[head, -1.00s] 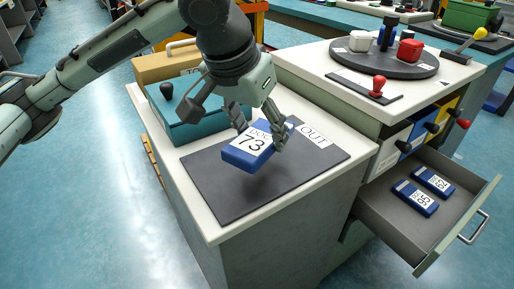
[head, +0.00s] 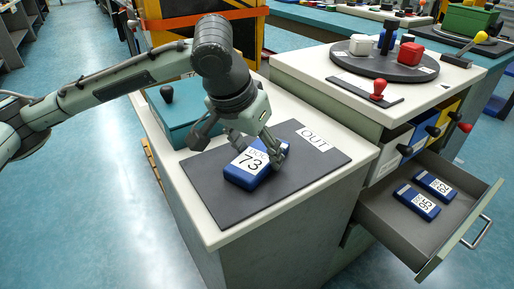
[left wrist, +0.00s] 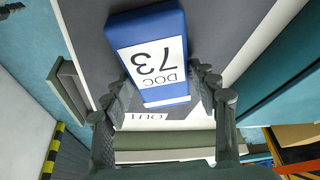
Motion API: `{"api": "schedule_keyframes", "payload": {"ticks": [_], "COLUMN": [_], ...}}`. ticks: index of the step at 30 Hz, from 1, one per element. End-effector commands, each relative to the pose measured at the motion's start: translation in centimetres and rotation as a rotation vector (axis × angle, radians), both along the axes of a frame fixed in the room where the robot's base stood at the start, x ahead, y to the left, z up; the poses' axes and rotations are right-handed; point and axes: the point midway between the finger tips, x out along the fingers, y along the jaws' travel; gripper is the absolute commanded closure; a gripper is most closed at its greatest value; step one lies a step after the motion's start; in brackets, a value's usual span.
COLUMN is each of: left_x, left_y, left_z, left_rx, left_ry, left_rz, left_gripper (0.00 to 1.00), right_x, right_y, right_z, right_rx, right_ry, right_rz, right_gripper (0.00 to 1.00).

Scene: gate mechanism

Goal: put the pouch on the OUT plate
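The pouch is a blue block-shaped packet (head: 247,170) with a white label reading DOC 73. It lies label up on the dark grey OUT plate (head: 225,203), near its middle, apparently resting on it. The white OUT label (head: 315,139) is at the plate's far edge. My left gripper (head: 256,150) has its fingers on either side of the pouch's far end. In the left wrist view the pouch (left wrist: 150,50) sits between the fingertips (left wrist: 160,85), which appear to touch its sides. My right gripper is not in view.
A teal box (head: 180,120) with a black knob stands left behind the plate. At right, an open drawer (head: 455,225) holds two blue pouches (head: 417,201). A round dark tray (head: 384,62) and a red-knobbed stamp (head: 378,90) stand on the higher counter.

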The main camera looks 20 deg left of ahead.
Motion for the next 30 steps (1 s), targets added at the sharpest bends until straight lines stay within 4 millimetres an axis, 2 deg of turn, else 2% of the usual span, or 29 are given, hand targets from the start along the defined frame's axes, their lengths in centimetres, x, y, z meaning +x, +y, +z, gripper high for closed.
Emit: {"api": "schedule_keyframes", "payload": {"ticks": [1, 3, 4, 14, 20, 30], "left_x": [0.0, 0.0, 0.0, 0.1, -0.9, -3.5], "left_y": [0.0, 0.0, 0.0, 0.0, 0.2, 1.0], "left_z": [0.0, 0.0, 0.1, 0.4, 3.2, 9.6], "left_rx": [0.0, 0.0, 0.0, 0.0, -0.002, -0.001], "left_ry": [-0.001, -0.001, -0.001, -0.004, -0.006, -0.005], "left_rz": [0.0, 0.0, 0.0, 0.0, 0.0, 0.0], "left_gripper": [0.33, 0.24, 0.23, 0.23, 0.23, 0.23], "right_x": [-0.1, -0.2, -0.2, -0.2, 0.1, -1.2], "right_y": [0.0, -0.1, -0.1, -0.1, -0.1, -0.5], "right_z": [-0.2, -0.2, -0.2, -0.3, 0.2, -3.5], "right_rx": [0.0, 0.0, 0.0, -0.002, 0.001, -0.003], "right_ry": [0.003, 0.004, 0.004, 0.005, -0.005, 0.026], "right_rz": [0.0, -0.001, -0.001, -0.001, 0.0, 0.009], "right_gripper": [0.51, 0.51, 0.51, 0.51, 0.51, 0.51]}}
